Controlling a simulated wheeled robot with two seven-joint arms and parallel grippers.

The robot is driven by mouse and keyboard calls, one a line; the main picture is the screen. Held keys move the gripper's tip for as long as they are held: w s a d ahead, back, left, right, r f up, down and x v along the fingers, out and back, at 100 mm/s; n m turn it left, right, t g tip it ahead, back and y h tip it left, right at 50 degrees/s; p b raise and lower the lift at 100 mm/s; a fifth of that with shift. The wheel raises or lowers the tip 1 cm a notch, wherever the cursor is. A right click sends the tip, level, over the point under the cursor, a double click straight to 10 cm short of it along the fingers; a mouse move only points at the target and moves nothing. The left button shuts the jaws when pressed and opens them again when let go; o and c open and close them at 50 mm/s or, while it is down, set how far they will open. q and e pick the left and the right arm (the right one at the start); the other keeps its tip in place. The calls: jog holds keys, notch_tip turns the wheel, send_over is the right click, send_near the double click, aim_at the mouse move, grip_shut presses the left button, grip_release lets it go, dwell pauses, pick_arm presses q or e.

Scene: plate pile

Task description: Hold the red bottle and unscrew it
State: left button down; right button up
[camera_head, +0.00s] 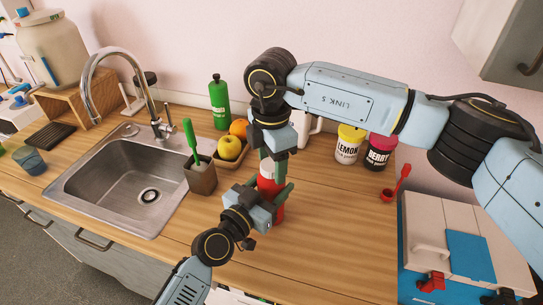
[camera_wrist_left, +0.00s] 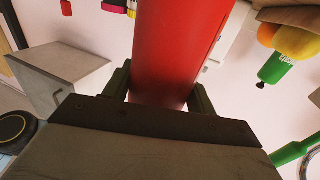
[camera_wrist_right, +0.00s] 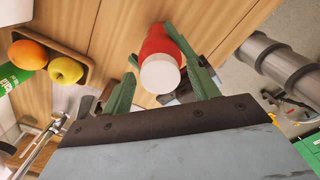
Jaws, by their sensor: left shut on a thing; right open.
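The red bottle (camera_head: 277,212) stands upright on the wooden counter, partly hidden by my grippers. My left gripper (camera_head: 268,203) is shut on its body low down; the red body fills the space between the fingers in the left wrist view (camera_wrist_left: 158,88). The bottle's white cap (camera_wrist_right: 160,74) faces up in the right wrist view. My right gripper (camera_head: 272,158) comes down from above, over the top of the bottle. Its green fingers are open, one on each side of the cap (camera_head: 267,170). I cannot tell whether they touch it.
A sink (camera_head: 130,180) with a tap lies at left. A brush holder (camera_head: 201,178), a fruit tray (camera_head: 229,164) and a green bottle (camera_head: 219,103) stand near the bottle. Lemon (camera_head: 348,146) and berry (camera_head: 379,152) jars are behind right.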

jog(key=c, duration=1)
jog(key=n, duration=0.6)
jog(key=shift+c, duration=0.2)
jog(key=n, duration=0.5)
jog(key=shift+r+n, duration=0.1)
jog(key=shift+n, duration=0.2)
jog(key=n, duration=1.4)
jog(key=shift+n, duration=0.3)
jog(key=n, duration=0.3)
jog(key=shift+n, duration=0.3)
jog(key=n, duration=1.3)
jog(key=shift+n, duration=0.3)
jog(key=shift+r, duration=0.2)
